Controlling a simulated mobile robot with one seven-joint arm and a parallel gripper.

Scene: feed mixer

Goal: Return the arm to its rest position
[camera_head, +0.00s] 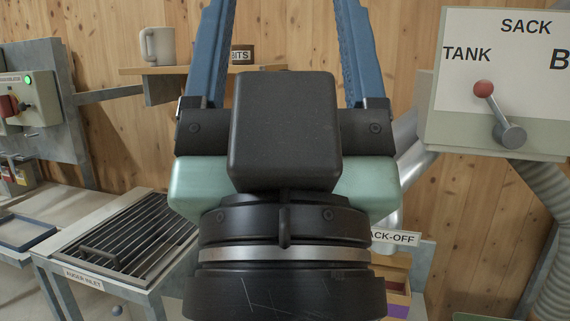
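My gripper (283,50) fills the middle of the head view, close to the camera, with its dark wrist at the bottom and its two blue fingers pointing up.
A selector panel (462,98) with a red-knobbed lever (493,108) is at the right. A grated inlet table (120,240) stands at lower left. A control box (30,100) with a green light is at far left. A mug (158,46) sits on a wall shelf (170,71).

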